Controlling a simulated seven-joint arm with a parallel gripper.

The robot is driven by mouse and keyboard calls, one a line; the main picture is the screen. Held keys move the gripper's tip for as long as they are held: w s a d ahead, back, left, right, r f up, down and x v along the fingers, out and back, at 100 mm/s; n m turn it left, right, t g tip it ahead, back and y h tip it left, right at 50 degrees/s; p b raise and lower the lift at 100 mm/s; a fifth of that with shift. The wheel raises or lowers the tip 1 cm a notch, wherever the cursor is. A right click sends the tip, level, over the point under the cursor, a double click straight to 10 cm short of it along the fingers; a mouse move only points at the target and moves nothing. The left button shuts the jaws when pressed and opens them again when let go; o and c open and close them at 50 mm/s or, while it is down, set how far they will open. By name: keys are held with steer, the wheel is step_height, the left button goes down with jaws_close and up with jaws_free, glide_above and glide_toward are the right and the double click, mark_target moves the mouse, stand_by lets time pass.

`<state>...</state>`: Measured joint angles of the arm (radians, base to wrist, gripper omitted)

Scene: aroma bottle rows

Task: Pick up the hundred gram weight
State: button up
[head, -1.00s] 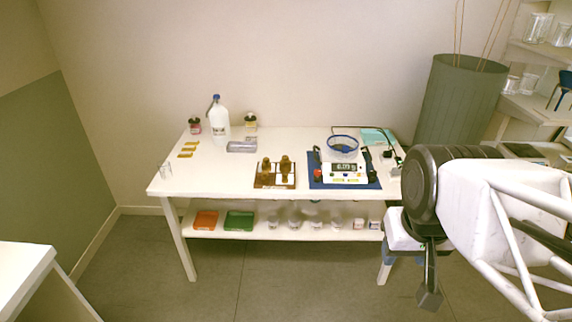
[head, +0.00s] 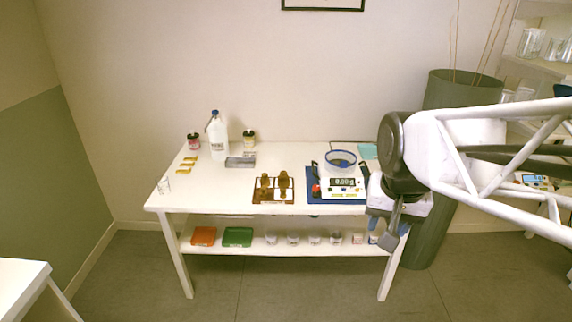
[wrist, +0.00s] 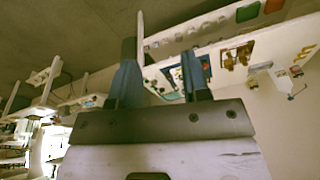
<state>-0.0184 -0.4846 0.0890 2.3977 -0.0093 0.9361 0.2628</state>
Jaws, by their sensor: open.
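I cannot single out the hundred gram weight; no readable weight marking shows. A brown stand (head: 273,198) on the table holds upright brown pieces (head: 283,184), too small to identify. Several small gold-coloured pieces (head: 187,164) lie in a short row at the table's left; I cannot tell what they are. My gripper (head: 390,236) is at the table's right front corner, well away from both groups. In the wrist view my gripper (wrist: 158,65) has its two blue fingers apart, with nothing held between them.
A digital scale (head: 343,186) with a blue-rimmed dish (head: 341,159) stands on a blue mat (head: 316,199). A white bottle (head: 217,140) and two jars stand at the back left. A tall grey bin (head: 432,230) stands behind my arm.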

steer(key=w+a+m, duration=0.3)
steer(key=w+m, duration=0.2)
steer(key=w, duration=1.2)
steer(key=m+g, duration=0.2)
steer(key=m, duration=1.1)
glide_above(284, 189)
step_height(284, 189, down, 29)
steer(key=shift+d+f, duration=0.1)
steer(key=shift+w+f, duration=0.2)
steer(key=shift+f, duration=0.1)
steer(key=shift+f, duration=1.25)
steer(key=shift+f, duration=0.1)
